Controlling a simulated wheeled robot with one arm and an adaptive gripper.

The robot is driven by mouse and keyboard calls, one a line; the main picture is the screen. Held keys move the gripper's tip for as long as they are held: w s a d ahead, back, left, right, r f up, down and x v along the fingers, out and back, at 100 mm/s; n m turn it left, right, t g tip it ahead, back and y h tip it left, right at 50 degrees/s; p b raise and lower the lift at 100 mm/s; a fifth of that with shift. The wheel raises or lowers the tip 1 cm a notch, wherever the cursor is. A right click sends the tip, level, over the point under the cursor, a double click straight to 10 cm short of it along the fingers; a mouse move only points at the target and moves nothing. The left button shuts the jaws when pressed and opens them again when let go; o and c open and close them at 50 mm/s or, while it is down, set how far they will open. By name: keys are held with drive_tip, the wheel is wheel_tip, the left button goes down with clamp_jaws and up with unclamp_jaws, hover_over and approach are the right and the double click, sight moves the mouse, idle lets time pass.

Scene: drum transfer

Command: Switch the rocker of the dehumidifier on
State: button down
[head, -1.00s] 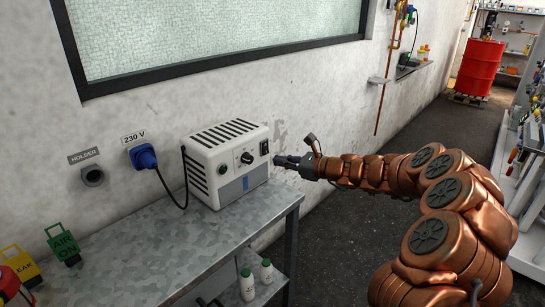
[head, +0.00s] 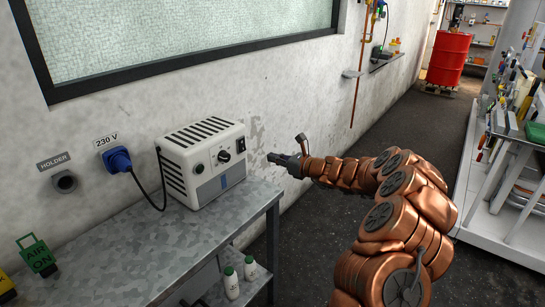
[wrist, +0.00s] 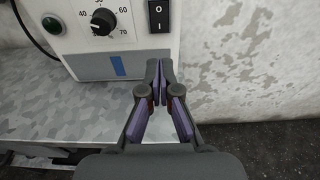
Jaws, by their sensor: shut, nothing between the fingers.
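The dehumidifier (head: 203,160) is a white box with top vents, standing on a grey metal bench against the wall. The rocker also shows in the head view (head: 241,145). My gripper (head: 270,157) is shut and empty, to the right of the dehumidifier and apart from it. In the wrist view my fingertips (wrist: 159,66) point toward the front, just below the rocker. Which way the rocker is tipped is unclear.
A black cable runs from the dehumidifier to a blue 230 V plug (head: 118,160). The bench (head: 130,240) has free room in front. A red drum (head: 448,57) stands far back right.

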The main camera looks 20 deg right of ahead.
sight(244, 150)
drive_tip(key=p+x, duration=0.3)
drive_tip(key=x, duration=0.8)
drive_tip(key=shift+w+a, duration=0.15)
drive_tip(key=shift+w, duration=0.05)
